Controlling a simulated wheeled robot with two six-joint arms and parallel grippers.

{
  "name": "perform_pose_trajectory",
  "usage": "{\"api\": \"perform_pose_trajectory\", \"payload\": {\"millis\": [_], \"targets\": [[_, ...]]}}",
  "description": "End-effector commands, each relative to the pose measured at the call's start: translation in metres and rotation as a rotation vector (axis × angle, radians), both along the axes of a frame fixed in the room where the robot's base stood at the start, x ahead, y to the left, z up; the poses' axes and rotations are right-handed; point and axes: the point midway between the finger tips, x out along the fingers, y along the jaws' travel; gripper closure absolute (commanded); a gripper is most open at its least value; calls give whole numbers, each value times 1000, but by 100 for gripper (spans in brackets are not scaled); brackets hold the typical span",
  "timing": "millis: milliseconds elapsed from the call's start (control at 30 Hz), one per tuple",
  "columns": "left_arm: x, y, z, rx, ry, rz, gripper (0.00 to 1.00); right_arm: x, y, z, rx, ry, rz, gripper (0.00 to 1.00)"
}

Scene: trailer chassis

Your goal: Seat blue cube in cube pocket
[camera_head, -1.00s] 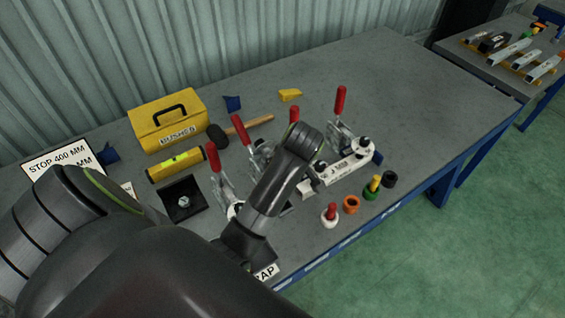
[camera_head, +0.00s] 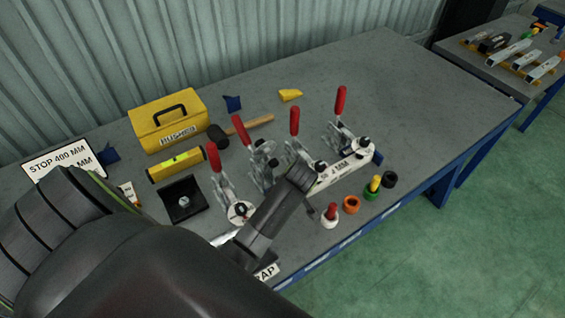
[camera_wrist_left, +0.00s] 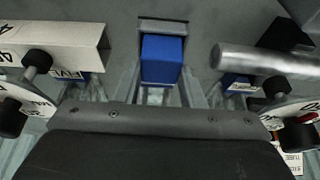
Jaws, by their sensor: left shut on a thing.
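The blue cube (camera_wrist_left: 162,59) shows in the middle of the left wrist view, between the fingers of my left gripper (camera_wrist_left: 160,82), which is shut on it. A grey square-edged holder (camera_wrist_left: 163,24), likely the cube pocket, shows just beyond the cube's far edge. I cannot tell whether the cube is inside it or above it. In the head view my left arm reaches over the clamp row, and its gripper and the cube are hidden. My right gripper is not in view.
A white square tube (camera_wrist_left: 60,45) and a round metal tube (camera_wrist_left: 265,62) flank the gripper, with clamp plungers close by. Red-handled toggle clamps (camera_head: 222,185) stand around the arm. A yellow toolbox (camera_head: 168,122) stands behind; the table's right rear is clear.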

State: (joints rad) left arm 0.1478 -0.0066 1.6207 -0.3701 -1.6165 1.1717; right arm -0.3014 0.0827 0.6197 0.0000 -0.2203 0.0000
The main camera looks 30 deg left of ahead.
Motion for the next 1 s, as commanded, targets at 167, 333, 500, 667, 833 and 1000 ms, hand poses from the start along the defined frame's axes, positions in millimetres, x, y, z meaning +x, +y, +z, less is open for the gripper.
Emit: {"api": "perform_pose_trajectory", "payload": {"millis": [167, 333, 500, 667, 833, 1000], "targets": [[0, 0, -3, 0, 1, -1, 91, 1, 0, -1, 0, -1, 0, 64], [0, 0, -8, 0, 1, -1, 91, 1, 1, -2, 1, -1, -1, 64], [0, 0, -12, 0, 0, -1, 91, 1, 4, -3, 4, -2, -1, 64], [0, 0, -12, 0, 0, -1, 50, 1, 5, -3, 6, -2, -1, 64], [0, 0, -11, 0, 0, -1, 43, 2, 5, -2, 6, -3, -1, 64], [0, 0, -11, 0, 0, 0, 43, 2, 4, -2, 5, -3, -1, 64]]}}
